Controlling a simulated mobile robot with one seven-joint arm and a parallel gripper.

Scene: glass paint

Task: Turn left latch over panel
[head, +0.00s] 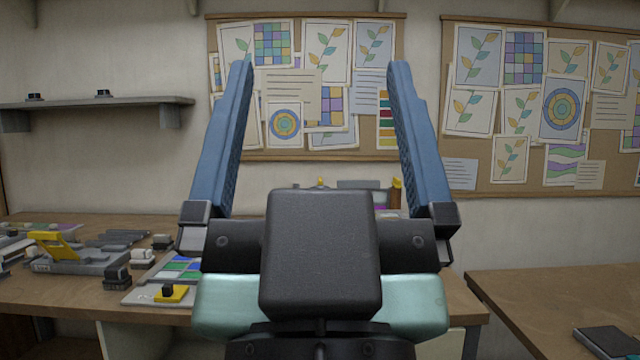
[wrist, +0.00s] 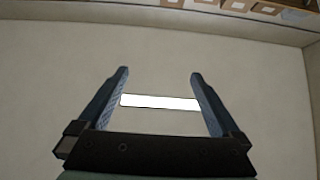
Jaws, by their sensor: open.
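My gripper (head: 319,65) is raised in front of the head camera, its two blue fingers wide apart and empty. In the wrist view my gripper (wrist: 159,73) is also open, with nothing between the fingers but a plain pale surface and a white bright strip. A panel of blue and green glass squares (head: 182,268) lies on the workbench, partly hidden behind my gripper. A yellow latch with a black knob (head: 172,292) sits at its near edge. I cannot tell whether it overlaps the glass. Any latch further right is hidden by my gripper.
The wooden workbench (head: 60,292) holds a grey tool with a yellow lever (head: 55,245) and small dark-and-white blocks (head: 117,277) left of the panel. Another table (head: 560,285) stands at the right, with a gap between. A shelf (head: 95,103) juts from the wall.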

